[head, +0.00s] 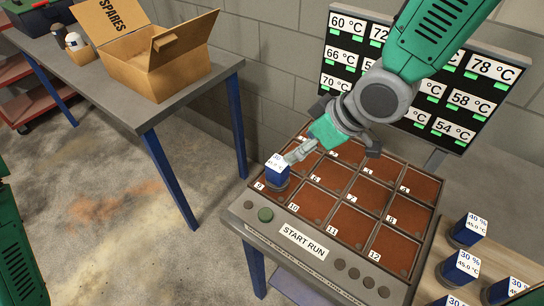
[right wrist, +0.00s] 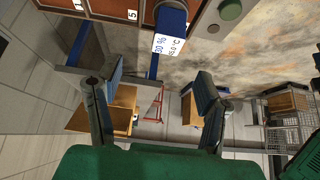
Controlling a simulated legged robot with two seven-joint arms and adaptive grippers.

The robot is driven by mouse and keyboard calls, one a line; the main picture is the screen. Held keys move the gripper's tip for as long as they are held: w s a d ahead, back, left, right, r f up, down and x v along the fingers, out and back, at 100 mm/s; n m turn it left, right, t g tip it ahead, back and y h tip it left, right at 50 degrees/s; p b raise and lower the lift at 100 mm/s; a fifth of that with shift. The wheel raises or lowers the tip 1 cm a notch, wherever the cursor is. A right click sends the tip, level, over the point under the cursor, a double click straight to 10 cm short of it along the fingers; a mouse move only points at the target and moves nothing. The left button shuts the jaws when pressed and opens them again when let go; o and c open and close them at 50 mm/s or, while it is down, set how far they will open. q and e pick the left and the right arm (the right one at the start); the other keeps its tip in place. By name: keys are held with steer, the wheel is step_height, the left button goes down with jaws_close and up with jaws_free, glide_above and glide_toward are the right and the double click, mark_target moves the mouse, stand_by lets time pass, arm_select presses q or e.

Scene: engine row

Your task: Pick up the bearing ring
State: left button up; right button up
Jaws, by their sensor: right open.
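I cannot make out a bearing ring in either view. A blue block with a white label reading 30 % and 45.0 °C (head: 277,170) stands upright on cell 9 of the brown gridded panel (head: 262,222). My right gripper (head: 331,152) is open and empty above the panel's back left, one finger appearing close to the block. In the right wrist view the open fingers (right wrist: 160,78) are wide apart, and the labelled block (right wrist: 172,22) shows beyond them, near the top. My left gripper is not in view.
Several similar blue labelled blocks (head: 462,266) stand on a wooden surface at the right. A temperature board (head: 450,84) rises behind the panel. A grey table (head: 112,98) at the left holds an open cardboard box (head: 155,72). Bare floor lies between table and panel.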

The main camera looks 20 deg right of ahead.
mark_target(282, 162)
steer(key=a+f, duration=0.3)
steer(key=shift+w+f, duration=0.1)
steer(key=shift+f, duration=0.1)
steer(key=w+f, duration=0.2)
steer(key=f, duration=0.1)
steer(key=shift+w+a, duration=0.15)
steer(key=shift+w+f, duration=0.15)
steer(key=shift+f, duration=0.35)
steer(key=x, duration=0.2)
steer(key=p+x, duration=0.1)
steer(key=x, duration=0.1)
steer(key=shift+w+a+r, duration=0.1)
steer(key=shift+a, duration=0.5)
steer(key=shift+d, duration=0.15)
steer(key=c, duration=0.9)
steer(key=shift+d, duration=0.2)
jaws_close()
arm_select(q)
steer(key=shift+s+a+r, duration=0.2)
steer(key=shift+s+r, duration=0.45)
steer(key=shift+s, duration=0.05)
arm_select(e)
steer(key=shift+d, duration=0.2)
